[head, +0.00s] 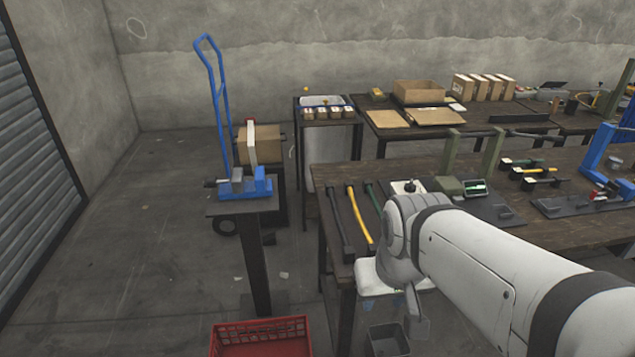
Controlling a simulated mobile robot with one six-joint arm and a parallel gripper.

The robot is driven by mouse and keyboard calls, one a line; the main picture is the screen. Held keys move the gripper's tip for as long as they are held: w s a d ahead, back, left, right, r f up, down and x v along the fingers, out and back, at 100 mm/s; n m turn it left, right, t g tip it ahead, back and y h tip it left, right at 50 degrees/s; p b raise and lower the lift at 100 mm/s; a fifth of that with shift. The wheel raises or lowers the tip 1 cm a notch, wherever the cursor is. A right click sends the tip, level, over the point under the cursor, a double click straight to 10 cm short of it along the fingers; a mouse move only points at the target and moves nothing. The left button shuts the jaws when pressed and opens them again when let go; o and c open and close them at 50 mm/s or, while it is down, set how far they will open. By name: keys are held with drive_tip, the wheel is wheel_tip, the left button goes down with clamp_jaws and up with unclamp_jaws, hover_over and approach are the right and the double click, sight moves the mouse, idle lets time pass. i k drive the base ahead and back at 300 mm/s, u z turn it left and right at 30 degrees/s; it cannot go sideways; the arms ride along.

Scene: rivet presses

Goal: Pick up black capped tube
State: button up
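A long black tube (340,222) lies at the left end of the brown work table, left of a yellow tube (359,214) and a green tube (375,202). It looks like the black capped tube, but its cap is too small to make out. My arm comes in from the lower right and bends down in front of the table's near edge. My gripper (413,325) hangs low below the table top, apart from the tubes. Its fingers are too unclear to tell whether they are open or shut.
Presses with green posts (493,155) and a blue press (600,150) stand on the table (440,262). A blue vise (245,186) sits on a stand to the left. A red crate (262,324) and a grey bin (387,340) are low in front. The left floor is mostly clear.

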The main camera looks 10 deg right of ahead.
sight(349, 253)
drive_tip(key=z, duration=0.2)
drive_tip(key=i, duration=0.9)
drive_tip(key=u, duration=0.25)
